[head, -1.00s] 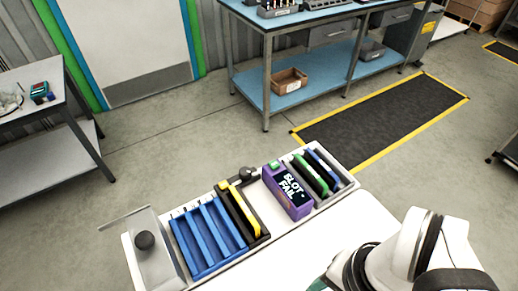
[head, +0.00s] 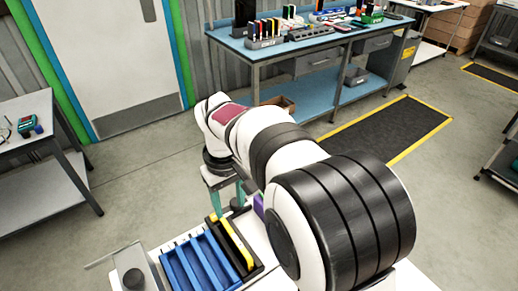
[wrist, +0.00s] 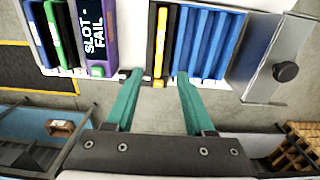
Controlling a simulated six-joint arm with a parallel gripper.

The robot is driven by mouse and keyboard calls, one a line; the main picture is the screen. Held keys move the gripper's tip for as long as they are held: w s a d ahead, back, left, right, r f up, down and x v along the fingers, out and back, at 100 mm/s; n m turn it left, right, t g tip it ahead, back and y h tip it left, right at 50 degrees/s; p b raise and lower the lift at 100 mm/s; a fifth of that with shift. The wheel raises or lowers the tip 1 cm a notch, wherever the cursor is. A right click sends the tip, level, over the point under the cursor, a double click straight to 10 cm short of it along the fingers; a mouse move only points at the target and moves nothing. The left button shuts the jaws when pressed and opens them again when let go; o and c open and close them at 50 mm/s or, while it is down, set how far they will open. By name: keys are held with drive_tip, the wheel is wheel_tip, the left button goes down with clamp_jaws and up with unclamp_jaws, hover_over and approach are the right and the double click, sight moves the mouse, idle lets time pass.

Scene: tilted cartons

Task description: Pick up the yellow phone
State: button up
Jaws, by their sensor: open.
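The yellow phone (head: 232,243) stands on edge in a black slotted carton (head: 252,268), next to the blue slotted carton. In the wrist view the phone (wrist: 160,42) shows as a narrow yellow strip in the black carton (wrist: 152,30). My gripper (wrist: 160,76) is open and empty. Its two green fingers are spread to either side of the phone's line, with the tips near the carton's edge.
The blue slotted carton (wrist: 212,40) is empty, beside a grey tray with a black knob (wrist: 285,71). A purple "SLOT FAIL" box (wrist: 96,35) and a carton holding green and blue phones (wrist: 53,30) stand on the other side.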

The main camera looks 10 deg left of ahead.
sight(235, 238)
wheel_tip(235, 238, down, 15)
drive_tip(key=shift+d+f, duration=0.1)
drive_tip(key=shift+f, duration=0.05)
clamp_jaws()
